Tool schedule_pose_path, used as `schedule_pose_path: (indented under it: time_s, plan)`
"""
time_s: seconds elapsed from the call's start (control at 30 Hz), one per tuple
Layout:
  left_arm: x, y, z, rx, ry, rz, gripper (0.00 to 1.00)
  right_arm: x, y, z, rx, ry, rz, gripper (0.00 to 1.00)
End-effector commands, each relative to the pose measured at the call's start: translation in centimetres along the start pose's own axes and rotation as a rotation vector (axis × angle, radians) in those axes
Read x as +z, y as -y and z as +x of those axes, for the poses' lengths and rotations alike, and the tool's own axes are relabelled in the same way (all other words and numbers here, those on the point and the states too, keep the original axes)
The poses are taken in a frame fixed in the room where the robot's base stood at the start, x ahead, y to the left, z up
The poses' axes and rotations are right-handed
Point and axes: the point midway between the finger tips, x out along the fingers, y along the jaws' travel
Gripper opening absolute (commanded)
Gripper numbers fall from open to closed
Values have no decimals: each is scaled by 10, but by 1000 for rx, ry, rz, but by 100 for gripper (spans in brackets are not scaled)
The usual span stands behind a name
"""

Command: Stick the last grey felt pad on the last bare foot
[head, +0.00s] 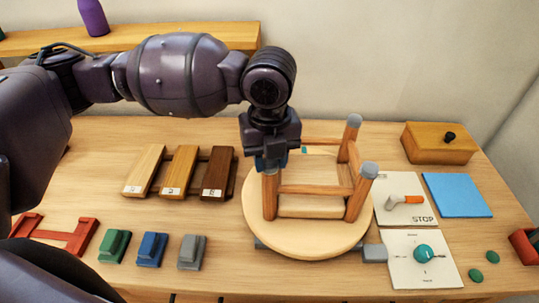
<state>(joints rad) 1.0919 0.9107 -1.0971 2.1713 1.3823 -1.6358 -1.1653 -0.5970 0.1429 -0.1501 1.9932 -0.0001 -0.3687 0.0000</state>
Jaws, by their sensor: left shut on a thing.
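An upturned stool stands legs up, its round pale wooden seat (300,238) low on the bench. Two of its feet, the far right foot (354,120) and the near right foot (370,169), carry grey caps. My left gripper (269,163) points down at the top of the near left leg (270,197). It is shut, and what it holds is mostly hidden by the fingers; the grey felt pad is not clearly visible. I cannot tell whether it touches the foot. The far left foot is hidden behind my gripper. My right gripper is not in view.
Three wooden sample strips (179,170) lie left of the stool. Green, blue and grey blocks (192,252) stand in front. At right are a STOP card (402,212), a teal knob (423,253), a blue mat (457,195), a wooden box (440,143) and green discs (475,275).

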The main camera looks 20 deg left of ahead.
Motion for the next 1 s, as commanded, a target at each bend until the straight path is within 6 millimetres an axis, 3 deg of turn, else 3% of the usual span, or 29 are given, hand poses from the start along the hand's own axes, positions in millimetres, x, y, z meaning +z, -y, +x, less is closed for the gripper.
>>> schedule_pose_path:
  time_s: [0.27,0.57,0.6,0.77,0.97,1.0]
  plan:
    - [0,0,1,0,-1,0,11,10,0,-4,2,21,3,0]
    - [0,0,5,0,-1,0,11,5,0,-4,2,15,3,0]
    - [0,0,5,0,-1,0,37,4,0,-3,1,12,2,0]
    - [0,0,5,0,-1,0,62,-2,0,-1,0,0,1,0]
    - [0,0,5,0,0,0,63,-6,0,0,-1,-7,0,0]
    - [0,0,5,0,0,0,69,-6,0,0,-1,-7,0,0]
